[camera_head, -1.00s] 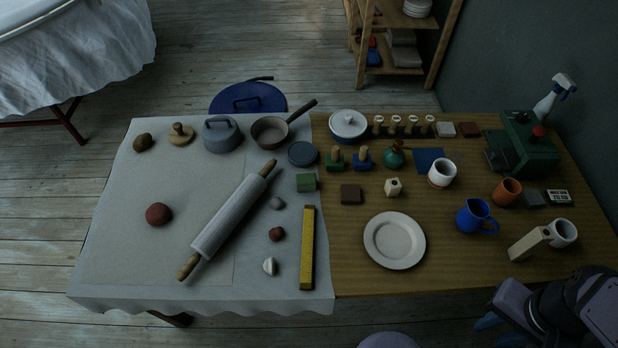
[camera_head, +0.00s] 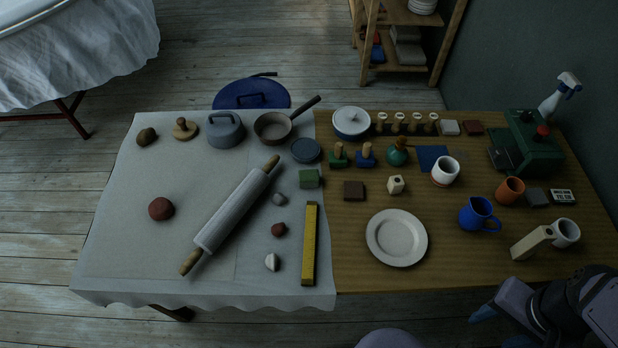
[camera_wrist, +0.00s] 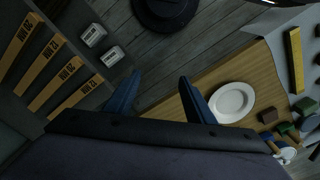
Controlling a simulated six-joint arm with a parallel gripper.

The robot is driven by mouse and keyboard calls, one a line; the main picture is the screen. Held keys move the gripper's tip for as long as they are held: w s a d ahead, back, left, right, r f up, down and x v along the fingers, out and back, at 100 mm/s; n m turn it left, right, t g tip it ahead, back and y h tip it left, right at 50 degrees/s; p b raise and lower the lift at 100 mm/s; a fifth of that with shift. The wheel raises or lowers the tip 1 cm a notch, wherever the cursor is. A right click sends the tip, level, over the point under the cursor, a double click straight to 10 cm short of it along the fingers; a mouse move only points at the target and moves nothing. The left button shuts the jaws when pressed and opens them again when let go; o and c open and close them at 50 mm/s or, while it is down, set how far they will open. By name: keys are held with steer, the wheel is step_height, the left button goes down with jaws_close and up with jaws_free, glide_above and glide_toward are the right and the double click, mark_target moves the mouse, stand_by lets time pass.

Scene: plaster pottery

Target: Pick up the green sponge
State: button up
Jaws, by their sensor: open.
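The green sponge (camera_head: 310,179) is a small green block on the right edge of the white cloth, between the dark blue round lid and the yellow bar. In the wrist view a small green block (camera_wrist: 303,106), which seems to be the sponge, lies at the far right. My gripper (camera_head: 497,327) is at the front right, off the table's front edge, far from the sponge. In the wrist view my gripper (camera_wrist: 159,76) shows two blue fingers spread apart with nothing between them.
A white plate (camera_head: 397,238) lies between my gripper and the sponge. A brown block (camera_head: 354,191) stands right of the sponge, a grey stone (camera_head: 279,199) to its left front, the yellow bar (camera_head: 310,243) in front. A rolling pin (camera_head: 232,213) lies further left.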

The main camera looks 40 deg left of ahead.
mark_target(309, 178)
steer(key=o, duration=0.4)
